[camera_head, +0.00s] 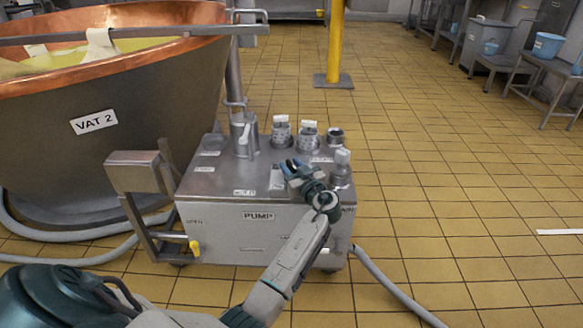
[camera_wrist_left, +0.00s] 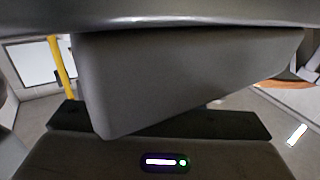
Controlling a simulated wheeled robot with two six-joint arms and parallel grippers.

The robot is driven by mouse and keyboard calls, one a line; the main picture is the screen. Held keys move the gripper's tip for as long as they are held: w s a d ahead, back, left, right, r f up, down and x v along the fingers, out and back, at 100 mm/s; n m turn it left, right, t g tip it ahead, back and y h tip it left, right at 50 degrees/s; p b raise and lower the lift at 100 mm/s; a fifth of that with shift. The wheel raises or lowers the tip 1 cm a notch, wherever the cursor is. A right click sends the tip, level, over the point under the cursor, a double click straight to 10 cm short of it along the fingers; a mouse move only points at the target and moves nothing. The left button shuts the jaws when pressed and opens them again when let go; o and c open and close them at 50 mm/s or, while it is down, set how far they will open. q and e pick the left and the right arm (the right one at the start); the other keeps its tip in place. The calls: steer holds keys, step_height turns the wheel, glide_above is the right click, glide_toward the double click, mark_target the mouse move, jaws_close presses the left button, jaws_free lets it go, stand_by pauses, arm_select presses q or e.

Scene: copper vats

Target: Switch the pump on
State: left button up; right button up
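The pump (camera_head: 265,228) is a grey metal box labelled PUMP, standing on the floor in front of the copper vat marked VAT 2. The pump's switch cannot be made out for certain. In the left wrist view a large grey block (camera_wrist_left: 180,80) fills the middle, too close to identify. My right gripper is not in view.
The copper vat (camera_head: 95,150) stands at the left. Several capped fittings (camera_head: 308,137) and a lever valve (camera_head: 243,135) rise from the pump's top. A hose (camera_head: 395,287) runs right. A yellow post (camera_head: 335,45) stands behind; tiled floor at right is free.

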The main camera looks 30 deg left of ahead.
arm_select(q)
steer(key=shift+a, duration=0.15)
jaws_close()
